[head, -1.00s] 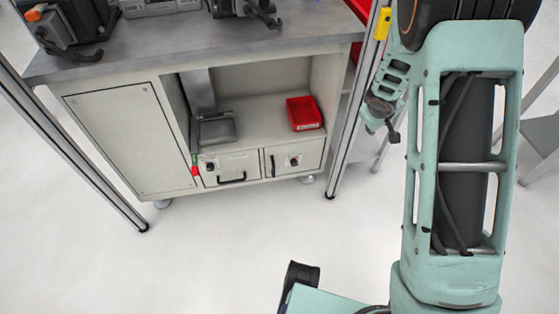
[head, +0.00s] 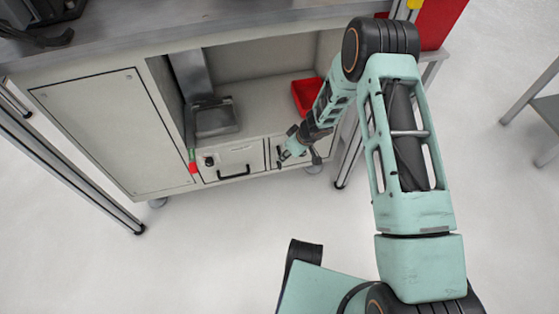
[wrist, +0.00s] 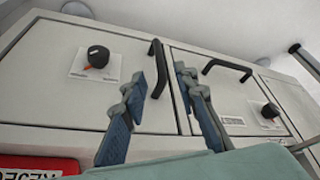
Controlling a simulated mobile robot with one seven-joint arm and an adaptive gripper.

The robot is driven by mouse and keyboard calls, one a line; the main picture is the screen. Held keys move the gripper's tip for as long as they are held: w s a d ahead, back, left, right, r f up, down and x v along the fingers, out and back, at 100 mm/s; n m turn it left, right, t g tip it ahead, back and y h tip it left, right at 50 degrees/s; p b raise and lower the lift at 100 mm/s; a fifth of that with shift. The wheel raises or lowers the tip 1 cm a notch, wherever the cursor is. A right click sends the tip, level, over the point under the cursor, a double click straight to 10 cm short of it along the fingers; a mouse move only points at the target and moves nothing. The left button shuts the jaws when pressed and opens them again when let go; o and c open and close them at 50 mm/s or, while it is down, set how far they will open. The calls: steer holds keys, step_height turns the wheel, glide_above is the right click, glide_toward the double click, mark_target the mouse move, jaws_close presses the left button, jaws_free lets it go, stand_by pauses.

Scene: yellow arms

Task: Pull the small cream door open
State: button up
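The small cream door (wrist: 50,95) fills the left of the wrist view. It carries a round black knob (wrist: 98,56) and a black bar handle (wrist: 159,70) near its right edge. It looks closed, flush with the panel beside it. In the head view my arm covers most of this door. My gripper (wrist: 161,78) is open, with blue fingers on either side of the handle in the wrist view. The handle appears nearer the left finger; contact cannot be told. In the head view my gripper (head: 287,155) is in front of the door.
A cream drawer (head: 232,163) with a horizontal black handle adjoins the door. A red bin (head: 306,96) stands on the shelf above, and a larger cream panel (head: 115,130) is at left. Metal posts (head: 345,165) flank the cabinet. The floor in front is clear.

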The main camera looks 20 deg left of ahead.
mark_target(280, 168)
steer(key=b+x, duration=0.3)
steer(key=x, duration=0.6)
steer(key=shift+c, duration=0.4)
jaws_close()
